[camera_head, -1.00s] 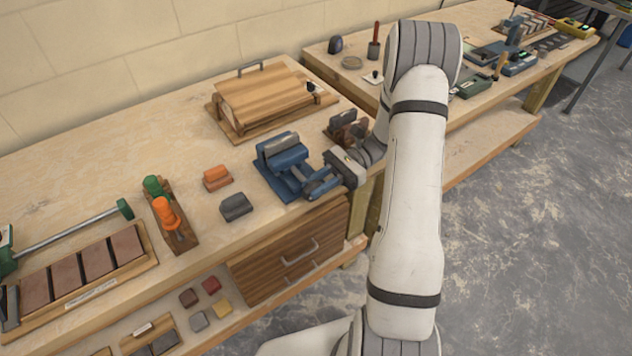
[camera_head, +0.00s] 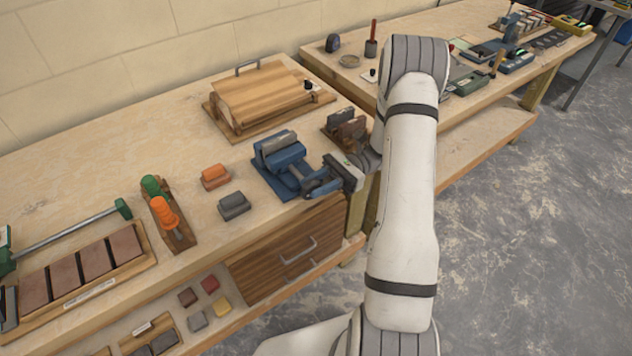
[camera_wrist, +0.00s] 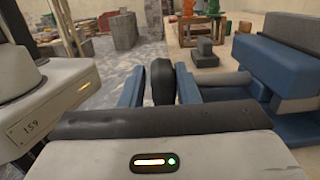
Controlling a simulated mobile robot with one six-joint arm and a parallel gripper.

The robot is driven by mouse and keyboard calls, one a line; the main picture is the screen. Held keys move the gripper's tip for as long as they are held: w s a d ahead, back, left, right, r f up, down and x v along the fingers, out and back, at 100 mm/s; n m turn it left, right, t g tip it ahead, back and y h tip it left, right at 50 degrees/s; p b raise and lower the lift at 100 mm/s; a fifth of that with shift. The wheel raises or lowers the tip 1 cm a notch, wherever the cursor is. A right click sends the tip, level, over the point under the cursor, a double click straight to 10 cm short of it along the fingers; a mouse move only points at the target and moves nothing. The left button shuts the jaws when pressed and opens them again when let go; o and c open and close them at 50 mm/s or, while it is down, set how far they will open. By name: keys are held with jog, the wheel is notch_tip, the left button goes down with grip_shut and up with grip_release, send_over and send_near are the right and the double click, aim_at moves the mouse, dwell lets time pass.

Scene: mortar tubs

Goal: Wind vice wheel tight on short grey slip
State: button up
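The blue vice (camera_head: 292,180) stands near the bench's front edge; it also fills the right of the wrist view (camera_wrist: 262,67). A grey slip (camera_head: 278,143) sits upright in its jaws and shows above the blue jaw in the wrist view (camera_wrist: 285,25). My gripper (camera_head: 325,186) is at the vice's front, on the wheel side. In the wrist view its two blue fingers (camera_wrist: 161,84) stand on either side of a dark rounded part, apparently the vice wheel (camera_wrist: 162,82). The gaps are too narrow to tell whether the fingers press on it.
Loose grey (camera_head: 234,206) and orange (camera_head: 215,177) blocks lie left of the vice. A wooden press-like box (camera_head: 265,98) stands behind. A wooden holder with dark pieces (camera_head: 345,130) is close behind my gripper. A drawer unit (camera_head: 288,248) is below.

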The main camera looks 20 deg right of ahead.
aim_at(317, 181)
jog(key=o, duration=0.4)
jog(key=shift+r, duration=0.1)
notch_tip(317, 181, up, 10)
jog(key=shift+f, duration=0.1)
dwell(0.4)
